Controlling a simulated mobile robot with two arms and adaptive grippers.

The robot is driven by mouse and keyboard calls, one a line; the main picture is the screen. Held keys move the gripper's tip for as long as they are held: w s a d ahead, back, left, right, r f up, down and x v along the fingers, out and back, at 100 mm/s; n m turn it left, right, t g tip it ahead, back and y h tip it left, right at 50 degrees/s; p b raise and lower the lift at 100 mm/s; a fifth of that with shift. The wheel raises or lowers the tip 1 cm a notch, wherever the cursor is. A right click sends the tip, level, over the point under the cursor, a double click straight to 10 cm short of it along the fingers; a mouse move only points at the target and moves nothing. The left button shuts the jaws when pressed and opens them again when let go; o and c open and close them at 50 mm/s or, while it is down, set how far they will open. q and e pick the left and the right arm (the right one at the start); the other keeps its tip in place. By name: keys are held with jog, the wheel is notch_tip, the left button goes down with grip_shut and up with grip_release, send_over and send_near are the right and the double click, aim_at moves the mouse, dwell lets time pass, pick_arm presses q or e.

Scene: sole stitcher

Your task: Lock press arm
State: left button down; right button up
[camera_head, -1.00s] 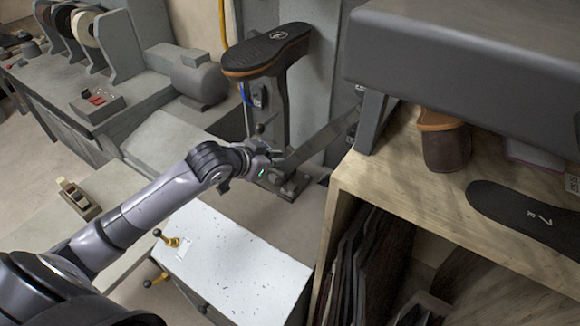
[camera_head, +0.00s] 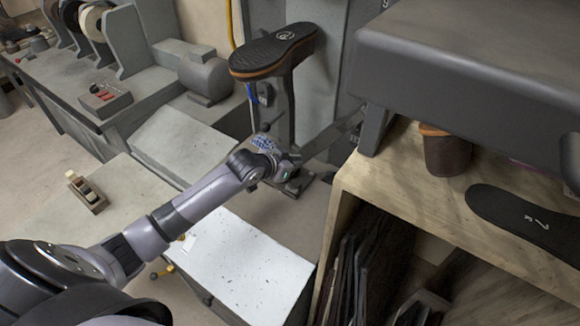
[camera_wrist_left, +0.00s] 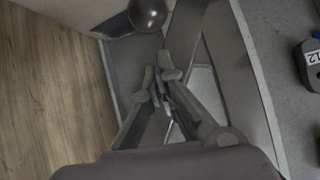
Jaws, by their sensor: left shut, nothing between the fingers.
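The press arm is a grey metal bar (camera_head: 335,132) slanting up to the right, beside the post (camera_head: 279,105) that carries a black sole with a brown edge (camera_head: 272,50). My left gripper (camera_head: 285,160) is at the bar's lower left end, by the post's foot; its fingers are hard to make out there. In the left wrist view, my left gripper (camera_wrist_left: 163,82) has its fingertips together and empty. A round black knob (camera_wrist_left: 147,14) is just beyond the fingertips. A wide grey bar (camera_wrist_left: 236,70) runs to their right. I cannot tell whether the gripper touches either.
A wooden shelf (camera_head: 345,190) with a dark brown cup-like item (camera_head: 446,152) and a loose black sole (camera_head: 528,218) stands at the right. A speckled white-topped cabinet (camera_head: 245,270) is below my left arm. A workbench with a motor (camera_head: 205,75) is at the left.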

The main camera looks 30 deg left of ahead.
pick_arm(q)
jog(key=shift+s+a+f, duration=0.2)
jog(key=shift+s+f, duration=0.05)
jog(key=shift+s, duration=0.25)
jog(key=shift+s+a+f, duration=0.15)
jog(key=shift+s+f, duration=0.05)
jog(key=shift+s, duration=0.3)
pick_arm(e)
jog(key=shift+s+d+r, duration=0.25)
jog(key=shift+s+r, duration=0.1)
jog(key=shift+r, duration=0.1)
pick_arm(q)
jog(key=shift+s, duration=0.1)
pick_arm(e)
jog(key=shift+f, duration=0.1)
